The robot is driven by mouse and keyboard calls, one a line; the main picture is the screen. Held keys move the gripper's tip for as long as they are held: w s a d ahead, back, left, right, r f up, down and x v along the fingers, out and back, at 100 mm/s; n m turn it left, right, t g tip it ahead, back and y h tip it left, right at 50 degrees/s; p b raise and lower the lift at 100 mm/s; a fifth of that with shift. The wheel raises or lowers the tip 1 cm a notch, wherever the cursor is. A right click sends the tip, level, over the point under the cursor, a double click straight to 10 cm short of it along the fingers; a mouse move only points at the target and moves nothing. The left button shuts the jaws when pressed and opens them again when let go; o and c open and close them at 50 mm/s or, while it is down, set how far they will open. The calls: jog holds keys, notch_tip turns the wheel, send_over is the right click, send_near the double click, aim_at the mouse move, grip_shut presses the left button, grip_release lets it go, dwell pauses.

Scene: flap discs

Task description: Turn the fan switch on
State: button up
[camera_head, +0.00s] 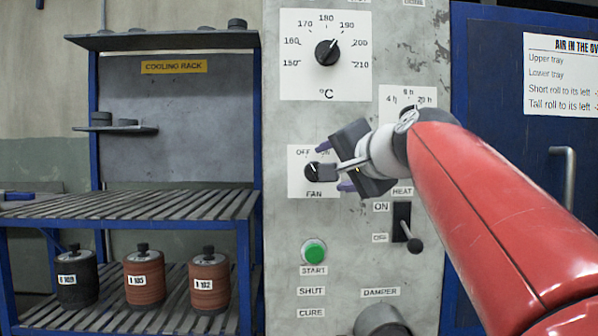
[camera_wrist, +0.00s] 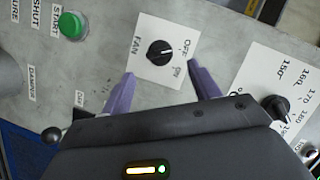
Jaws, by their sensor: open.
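The fan switch (camera_head: 312,171) is a black round knob on a white plate on the grey panel, marked OFF, ON and FAN. It also shows in the wrist view (camera_wrist: 160,52), where its white mark points toward OFF. My gripper (camera_head: 334,180) is open, just to the right of the knob in the head view, and hides part of the plate. In the wrist view my gripper's (camera_wrist: 161,76) two purple fingers are spread below the knob, one to each side. Nothing is between them, and I see no contact with the knob.
The temperature dial (camera_head: 327,52) is above the fan plate, and a timer dial is partly behind my arm. The heat lever (camera_head: 403,226) is below right, close to my gripper. The green start button (camera_head: 314,252) is below. A cooling rack (camera_head: 160,207) stands left.

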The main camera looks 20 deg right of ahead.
aim_at(315, 172)
jog(key=x, duration=0.5)
jog(key=shift+w+a+f, duration=0.1)
jog(key=shift+w, duration=0.25)
jog(key=c, duration=1)
jog(key=shift+f+m, duration=0.15)
jog(key=shift+m, duration=0.15)
jog(key=shift+f+m+t+y+b, duration=0.15)
jog(key=shift+m+t+b, duration=0.55)
jog(key=shift+m+b, duration=0.85)
jog(key=shift+f+m+t+y+b, duration=0.15)
jog(key=shift+m+t+b, duration=0.55)
jog(key=shift+m+b, duration=0.85)
jog(key=shift+f+m+t+b, duration=0.25)
jog(key=shift+m+t+b, duration=0.6)
jog(key=shift+m, duration=1.25)
